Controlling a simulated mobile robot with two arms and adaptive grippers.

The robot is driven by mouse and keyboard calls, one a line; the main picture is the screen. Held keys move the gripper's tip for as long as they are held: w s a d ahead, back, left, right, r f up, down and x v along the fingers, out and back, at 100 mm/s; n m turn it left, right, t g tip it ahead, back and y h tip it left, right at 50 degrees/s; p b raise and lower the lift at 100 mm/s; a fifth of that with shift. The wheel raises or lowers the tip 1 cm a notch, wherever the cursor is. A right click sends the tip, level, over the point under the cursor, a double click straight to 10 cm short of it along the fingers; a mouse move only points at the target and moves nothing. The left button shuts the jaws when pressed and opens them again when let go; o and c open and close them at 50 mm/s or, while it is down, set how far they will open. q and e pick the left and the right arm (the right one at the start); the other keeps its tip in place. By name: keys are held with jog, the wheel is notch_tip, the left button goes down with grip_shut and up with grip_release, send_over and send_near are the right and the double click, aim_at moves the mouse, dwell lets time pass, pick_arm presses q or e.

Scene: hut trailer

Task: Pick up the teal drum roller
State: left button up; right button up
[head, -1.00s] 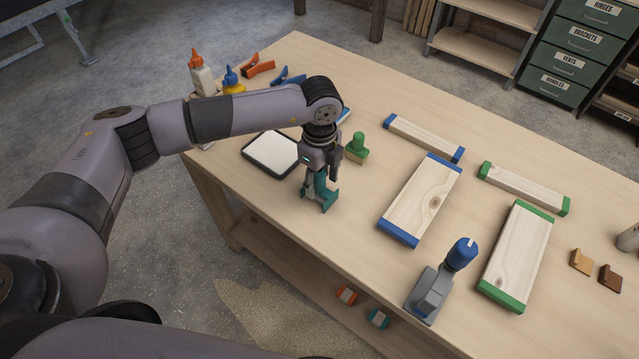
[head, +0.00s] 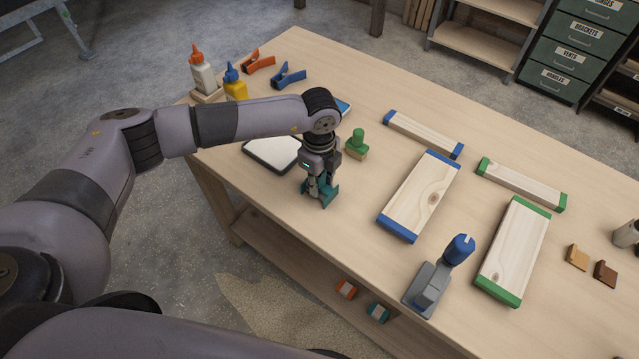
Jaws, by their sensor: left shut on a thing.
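The teal drum roller (head: 329,196) is at the fingers of my left gripper (head: 319,190), near the front edge of the workbench. The gripper points down and is shut on it. The fingers and wrist hide much of the roller, so I cannot tell whether it touches the bench top. My right gripper is not in view.
A black-rimmed white pad (head: 262,155) lies left of the gripper, and a green-handled stamp (head: 357,144) stands close behind on the right. Blue-ended boards (head: 422,195), green-ended boards (head: 514,250) and a grey-blue tool (head: 437,280) occupy the right. Glue bottles (head: 202,72) stand back left.

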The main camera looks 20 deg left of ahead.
pick_arm(q)
grip_shut()
jog(key=shift+r, duration=0.1)
jog(key=shift+r, duration=0.5)
notch_tip(320, 180, up, 19)
jog(key=b, duration=0.5)
jog(key=shift+o, duration=1.2)
grip_release()
grip_shut()
